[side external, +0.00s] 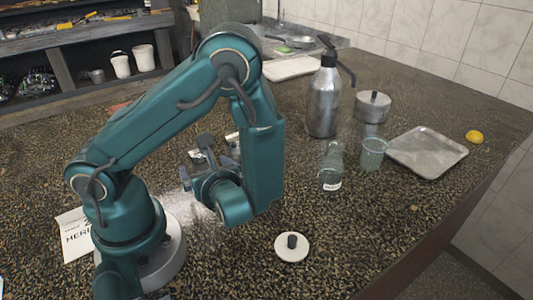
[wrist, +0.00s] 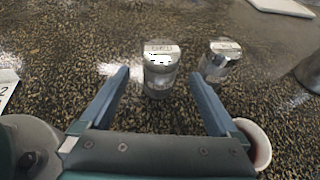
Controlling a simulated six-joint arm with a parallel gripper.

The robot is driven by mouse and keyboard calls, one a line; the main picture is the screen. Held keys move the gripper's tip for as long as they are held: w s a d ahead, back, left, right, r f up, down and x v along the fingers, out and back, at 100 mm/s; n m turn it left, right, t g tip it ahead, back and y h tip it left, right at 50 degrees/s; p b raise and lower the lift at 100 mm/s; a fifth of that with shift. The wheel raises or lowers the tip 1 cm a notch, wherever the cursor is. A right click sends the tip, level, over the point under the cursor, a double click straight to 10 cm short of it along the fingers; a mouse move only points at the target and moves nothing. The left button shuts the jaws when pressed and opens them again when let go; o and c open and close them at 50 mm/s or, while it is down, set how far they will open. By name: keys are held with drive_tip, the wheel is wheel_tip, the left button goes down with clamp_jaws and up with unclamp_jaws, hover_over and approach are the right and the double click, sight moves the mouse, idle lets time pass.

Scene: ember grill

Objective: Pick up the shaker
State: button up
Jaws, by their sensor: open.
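Two small shakers with shiny silver tops stand on the speckled counter. In the wrist view the nearer shaker (wrist: 160,80) is upright just beyond and between my fingertips, with a label whose text I cannot read for sure. The second shaker (wrist: 219,62) stands to its right, beyond my right finger. My gripper (wrist: 159,73) is open and empty, its two blue fingers spread on either side of the nearer shaker. In the side view my gripper (side external: 200,168) is low over the counter, and my arm partly hides both shakers.
A white-rimmed cup (wrist: 255,143) is close beside my right finger.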

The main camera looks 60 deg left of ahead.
sight(203, 164)
drive_tip(key=shift+x, duration=2.45)
drive_tip(key=c, duration=1.2)
drive_tip(key=shift+r, duration=0.15)
